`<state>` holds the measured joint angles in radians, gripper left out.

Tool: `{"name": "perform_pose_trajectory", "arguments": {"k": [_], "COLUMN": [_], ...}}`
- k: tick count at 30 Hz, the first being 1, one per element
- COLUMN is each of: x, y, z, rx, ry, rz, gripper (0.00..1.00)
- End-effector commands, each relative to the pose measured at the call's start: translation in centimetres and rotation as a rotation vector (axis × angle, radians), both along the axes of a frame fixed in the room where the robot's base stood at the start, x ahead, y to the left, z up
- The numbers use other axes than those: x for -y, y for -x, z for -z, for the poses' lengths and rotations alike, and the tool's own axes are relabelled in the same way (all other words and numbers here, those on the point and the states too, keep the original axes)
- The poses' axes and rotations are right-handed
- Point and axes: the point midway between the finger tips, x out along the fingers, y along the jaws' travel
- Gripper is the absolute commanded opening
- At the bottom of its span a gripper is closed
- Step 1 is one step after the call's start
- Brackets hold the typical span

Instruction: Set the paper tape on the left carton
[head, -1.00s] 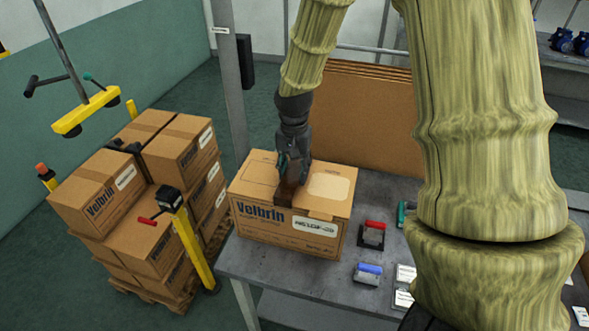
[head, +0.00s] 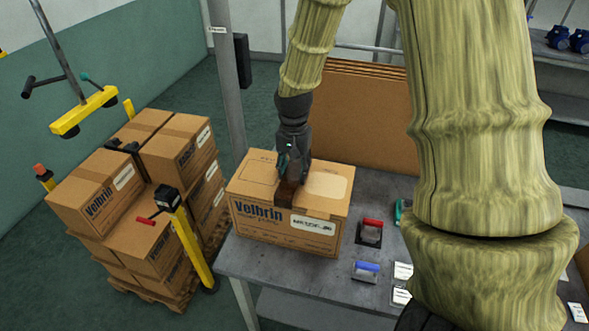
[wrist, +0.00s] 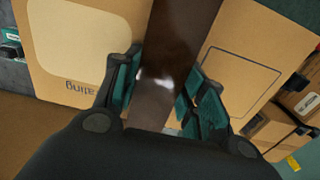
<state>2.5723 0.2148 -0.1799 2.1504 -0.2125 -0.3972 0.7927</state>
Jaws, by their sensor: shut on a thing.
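A carton (head: 326,206) printed "Velbrin" stands on the left part of the grey bench, its flaps closed. My gripper (head: 287,183) points down over the middle of its top. In the wrist view my gripper (wrist: 157,95) has its green fingers on both sides of a glossy dark brown piece, the paper tape (wrist: 165,75). The tape also shows in the head view (head: 286,194), at the carton's front top edge. It looks in contact with the top or very close to it; the fingers hide part of it.
On the bench (head: 240,262), a red-handled tool (head: 371,232), a blue-handled tool (head: 366,270) and white labels (head: 402,271) lie right of the carton. Flat cardboard sheets (head: 365,115) stand behind. A pallet stack of cartons (head: 140,240) stands left, beside a yellow post (head: 193,245) and a grey upright.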

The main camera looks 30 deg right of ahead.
Motion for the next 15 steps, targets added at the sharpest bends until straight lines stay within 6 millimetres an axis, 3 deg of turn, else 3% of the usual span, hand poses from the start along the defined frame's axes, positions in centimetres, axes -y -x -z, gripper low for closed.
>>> {"name": "perform_pose_trajectory", "arguments": {"k": [15], "x": [-0.08], "y": [-0.14], "z": [0.97], "rx": [-0.001], "ry": [0.0], "rz": [-0.001], "gripper": [0.25]}}
